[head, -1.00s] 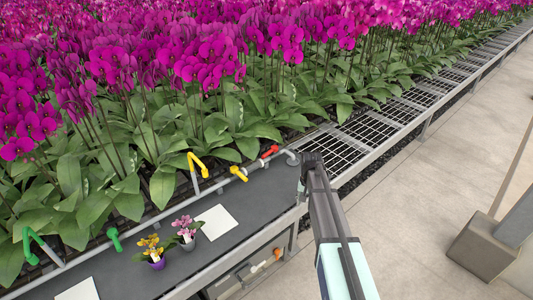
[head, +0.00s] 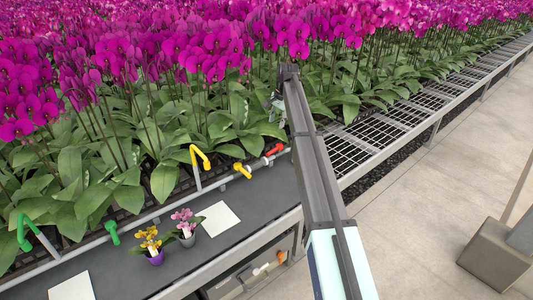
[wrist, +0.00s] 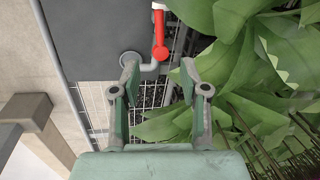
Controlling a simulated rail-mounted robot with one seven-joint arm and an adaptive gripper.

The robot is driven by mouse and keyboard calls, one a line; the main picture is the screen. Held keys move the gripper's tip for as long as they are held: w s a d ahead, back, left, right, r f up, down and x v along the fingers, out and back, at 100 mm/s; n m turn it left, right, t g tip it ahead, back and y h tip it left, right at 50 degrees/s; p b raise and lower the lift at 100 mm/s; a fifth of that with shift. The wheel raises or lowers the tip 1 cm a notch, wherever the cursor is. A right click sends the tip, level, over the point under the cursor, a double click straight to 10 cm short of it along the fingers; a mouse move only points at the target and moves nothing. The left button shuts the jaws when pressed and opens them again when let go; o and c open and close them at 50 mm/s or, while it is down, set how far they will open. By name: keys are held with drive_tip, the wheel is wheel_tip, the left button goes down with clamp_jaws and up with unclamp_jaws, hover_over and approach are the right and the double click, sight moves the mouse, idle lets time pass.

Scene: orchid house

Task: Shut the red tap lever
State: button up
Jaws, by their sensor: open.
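The red tap lever (head: 274,149) lies on the grey pipe (head: 256,162) at the bench's back edge, just left of my arm. In the wrist view the red lever (wrist: 160,38) points along the pipe, ahead of the fingertips, with a white part at its far end. My gripper (wrist: 158,76) is open and empty, its fingers apart on either side of the line of the lever, not visibly touching it. In the head view my gripper (head: 277,104) is small, above and beyond the lever, in front of leaves.
A yellow lever (head: 243,170) sits left of the red one; a tall yellow spout (head: 200,158) and green fittings (head: 111,232) stand further left. Dense orchid leaves (wrist: 260,75) crowd the gripper's right in the wrist view.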

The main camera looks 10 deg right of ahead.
sight(271, 151)
drive_tip(key=f+p, duration=0.1)
drive_tip(key=f, duration=0.4)
drive_tip(key=w+a+f+p, duration=0.1)
drive_tip(key=f, duration=0.5)
drive_tip(key=w+a+f+p, duration=0.1)
drive_tip(key=f+p, duration=0.1)
drive_tip(key=f, duration=0.3)
drive_tip(key=shift+w+f, duration=0.25)
drive_tip(key=shift+f, duration=0.15)
clamp_jaws()
